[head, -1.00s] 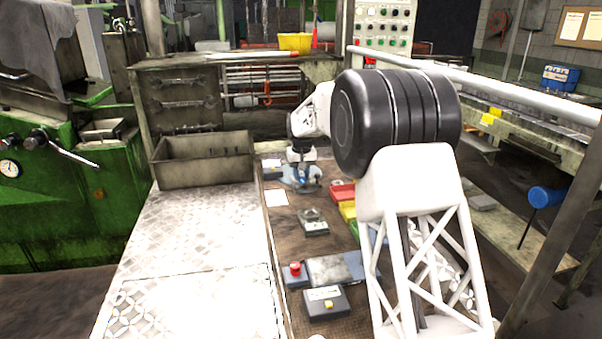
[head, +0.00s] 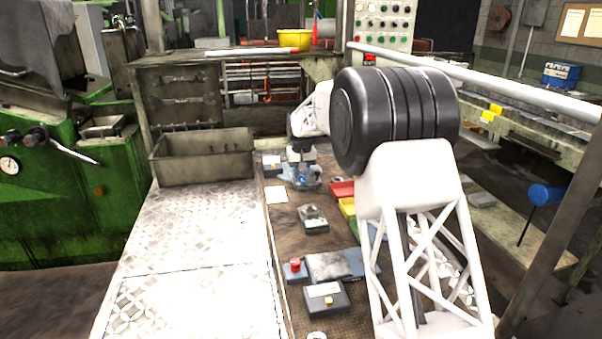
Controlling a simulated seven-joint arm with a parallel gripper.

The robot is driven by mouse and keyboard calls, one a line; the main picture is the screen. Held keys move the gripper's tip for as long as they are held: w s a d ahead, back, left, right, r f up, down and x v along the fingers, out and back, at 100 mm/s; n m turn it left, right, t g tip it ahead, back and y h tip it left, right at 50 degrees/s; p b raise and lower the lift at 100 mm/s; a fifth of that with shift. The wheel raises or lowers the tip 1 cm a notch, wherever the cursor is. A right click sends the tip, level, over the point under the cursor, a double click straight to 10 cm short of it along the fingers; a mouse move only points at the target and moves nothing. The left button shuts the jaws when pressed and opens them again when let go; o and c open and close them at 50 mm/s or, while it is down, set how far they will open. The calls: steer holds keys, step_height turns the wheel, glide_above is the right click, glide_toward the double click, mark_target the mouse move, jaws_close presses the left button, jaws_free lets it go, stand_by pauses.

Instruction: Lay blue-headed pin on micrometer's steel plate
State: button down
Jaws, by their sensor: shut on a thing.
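My gripper (head: 302,179) is at the far end of the bench, small in the head view and pointing down. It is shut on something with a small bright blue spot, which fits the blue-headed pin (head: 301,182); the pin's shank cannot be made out. A pale blue-grey object (head: 286,177) lies directly below and around the fingers; I cannot tell whether they touch it. A small dark green-grey device with a grey metal top (head: 313,218) stands nearer on the bench. I cannot tell for sure which of these is the micrometer with its steel plate.
Red (head: 341,190) and yellow (head: 347,208) bins stand right of the device, partly behind my arm. A white card (head: 276,195) lies at left. A red-button box (head: 295,270), a grey plate (head: 328,266) and a dark box with a label (head: 325,299) are nearer.

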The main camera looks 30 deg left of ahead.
steer(key=c, duration=0.8)
jaws_free()
steer(key=shift+r, duration=0.1)
steer(key=shift+s+d+r, duration=0.1)
steer(key=shift+r, duration=1.8)
steer(key=shift+s+d+r, duration=0.1)
steer(key=shift+r, duration=1.75)
steer(key=shift+d+r, duration=0.1)
steer(key=shift+r, duration=0.05)
